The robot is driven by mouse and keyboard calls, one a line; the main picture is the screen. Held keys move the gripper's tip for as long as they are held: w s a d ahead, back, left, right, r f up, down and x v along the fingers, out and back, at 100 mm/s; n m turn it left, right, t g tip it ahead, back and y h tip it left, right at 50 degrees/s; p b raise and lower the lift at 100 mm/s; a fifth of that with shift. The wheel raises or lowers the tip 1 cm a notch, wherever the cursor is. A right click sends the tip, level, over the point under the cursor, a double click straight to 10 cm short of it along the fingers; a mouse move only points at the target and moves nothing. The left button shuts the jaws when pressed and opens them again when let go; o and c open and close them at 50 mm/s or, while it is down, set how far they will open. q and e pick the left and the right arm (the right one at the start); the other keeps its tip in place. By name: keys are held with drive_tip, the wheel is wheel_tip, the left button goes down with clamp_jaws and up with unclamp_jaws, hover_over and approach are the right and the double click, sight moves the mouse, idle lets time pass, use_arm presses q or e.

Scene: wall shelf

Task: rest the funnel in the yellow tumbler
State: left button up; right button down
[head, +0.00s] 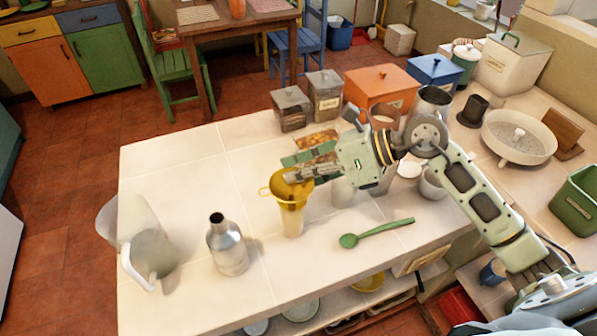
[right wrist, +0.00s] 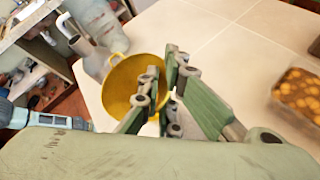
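The yellow funnel (head: 291,187) stands mouth up over the yellow tumbler (head: 292,222), a slim translucent cup upright on the counter. Its lower part appears to be inside the cup, though I cannot see how deep. In the right wrist view the funnel's round bowl (right wrist: 122,88) shows. My right gripper (head: 290,168) is at the funnel's back rim. In the right wrist view its fingers (right wrist: 162,80) straddle the rim, one over the bowl and one outside, with a narrow gap between them. My left gripper is not in view.
A metal bottle (head: 229,250) and a clear pitcher (head: 145,250) stand left on the counter. A green spoon (head: 375,233) lies right of the tumbler. A tray of brown food (head: 316,143) is behind my gripper. Canisters line the back. The counter's left rear is clear.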

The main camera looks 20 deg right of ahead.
drive_tip(key=shift+f+b, duration=0.4)
drive_tip(key=shift+f, duration=0.1)
idle(0.3)
drive_tip(key=c, duration=2.4)
unclamp_jaws()
drive_tip(key=shift+c, duration=0.2)
drive_tip(key=o, duration=0.6)
drive_tip(key=shift+d, duration=0.1)
drive_tip(key=v, duration=1.2)
drive_tip(key=shift+r, duration=0.1)
